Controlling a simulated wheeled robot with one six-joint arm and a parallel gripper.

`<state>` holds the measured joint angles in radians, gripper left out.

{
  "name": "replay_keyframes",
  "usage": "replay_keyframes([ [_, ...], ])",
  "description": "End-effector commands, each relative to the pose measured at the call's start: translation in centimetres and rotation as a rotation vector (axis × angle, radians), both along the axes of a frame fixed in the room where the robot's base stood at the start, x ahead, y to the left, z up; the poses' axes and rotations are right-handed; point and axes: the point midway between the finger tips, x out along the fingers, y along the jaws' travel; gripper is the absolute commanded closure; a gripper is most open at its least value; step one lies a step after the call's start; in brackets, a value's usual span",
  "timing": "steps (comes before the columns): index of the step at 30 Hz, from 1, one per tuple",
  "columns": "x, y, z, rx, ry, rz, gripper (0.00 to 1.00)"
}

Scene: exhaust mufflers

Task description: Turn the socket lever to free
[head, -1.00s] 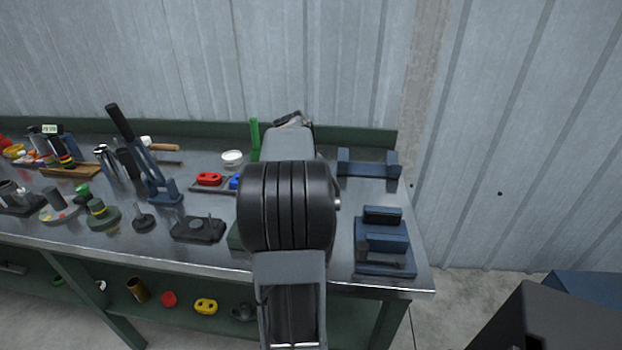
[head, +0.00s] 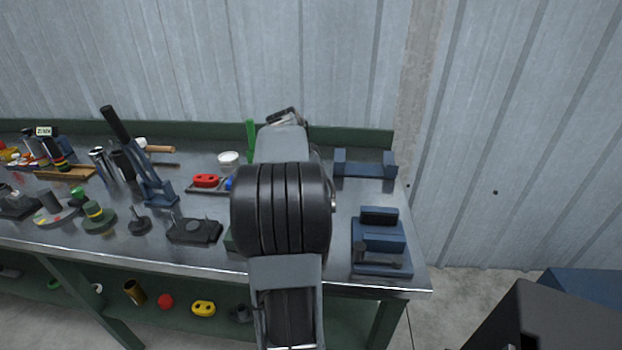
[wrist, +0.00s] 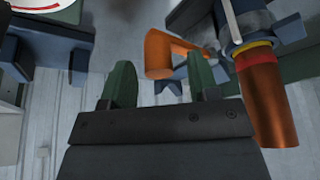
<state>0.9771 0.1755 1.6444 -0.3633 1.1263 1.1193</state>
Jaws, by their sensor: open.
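In the wrist view my gripper (wrist: 160,85) has two dark green fingers spread apart with nothing held between them. Just beyond the fingertips is an orange bent bar (wrist: 166,52), which looks like a lever; it appears close to the right finger, but I cannot tell whether they touch. To the right is a copper-coloured cylinder (wrist: 270,103) with a yellow and a red ring at its top, beside dark blue parts. I cannot tell which setting the lever is at. In the head view my arm hides the gripper and the lever.
The metal-topped bench (head: 120,250) carries several tools and fixtures at the left, including a blue press with a black handle (head: 116,124). A red part (head: 205,181) lies left of my arm. Blue fixtures (head: 366,165) (head: 380,264) stand at the right. A corrugated wall backs the bench.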

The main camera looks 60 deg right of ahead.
Motion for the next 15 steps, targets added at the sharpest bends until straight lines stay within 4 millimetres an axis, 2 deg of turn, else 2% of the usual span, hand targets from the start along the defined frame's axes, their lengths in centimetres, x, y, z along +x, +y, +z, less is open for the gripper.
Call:
replay_keyframes([
  [9,1.0,2.3,6.2,-0.003,-0.002,0.002,0.45],
  [15,1.5,3.5,9.3,-0.003,-0.002,0.002,0.45],
])
